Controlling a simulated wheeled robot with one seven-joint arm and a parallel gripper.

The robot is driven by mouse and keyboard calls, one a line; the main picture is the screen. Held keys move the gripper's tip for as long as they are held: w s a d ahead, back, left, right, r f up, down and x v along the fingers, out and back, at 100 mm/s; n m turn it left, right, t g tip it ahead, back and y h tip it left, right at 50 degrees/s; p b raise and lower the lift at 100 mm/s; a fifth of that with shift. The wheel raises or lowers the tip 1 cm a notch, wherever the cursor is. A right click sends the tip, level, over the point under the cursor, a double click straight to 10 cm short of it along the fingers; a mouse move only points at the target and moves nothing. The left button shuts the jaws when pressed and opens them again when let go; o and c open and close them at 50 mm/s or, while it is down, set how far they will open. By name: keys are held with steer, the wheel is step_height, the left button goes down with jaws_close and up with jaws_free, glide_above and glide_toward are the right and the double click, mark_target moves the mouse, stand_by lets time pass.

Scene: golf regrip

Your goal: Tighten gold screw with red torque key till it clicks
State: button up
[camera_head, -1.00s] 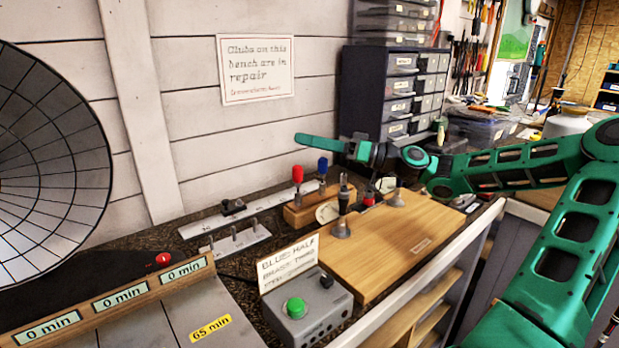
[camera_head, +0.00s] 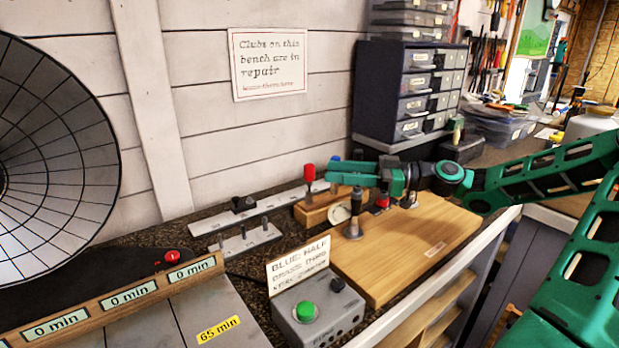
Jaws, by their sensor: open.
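The red torque key (camera_head: 309,173) stands upright in a small wooden block (camera_head: 318,210) at the back of the bench, its red handle up. A blue-handled key (camera_head: 357,155) stands to its right, partly hidden behind my arm. My gripper (camera_head: 335,173) is open and empty, with its green fingers pointing left. Its tips are just right of the red handle, at about its height; I cannot tell whether they touch it. A wooden board (camera_head: 400,262) bears a dark post on a grey foot (camera_head: 354,222). I cannot make out the gold screw.
A grey box with a green button (camera_head: 306,311) and a handwritten card (camera_head: 299,265) stand in front. Metal strips with pegs (camera_head: 240,243) lie to the left. A drawer cabinet (camera_head: 410,92) stands behind my arm. The board's front right is clear.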

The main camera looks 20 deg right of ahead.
mark_target(309, 170)
steer(key=shift+x, duration=3.85)
jaws_close()
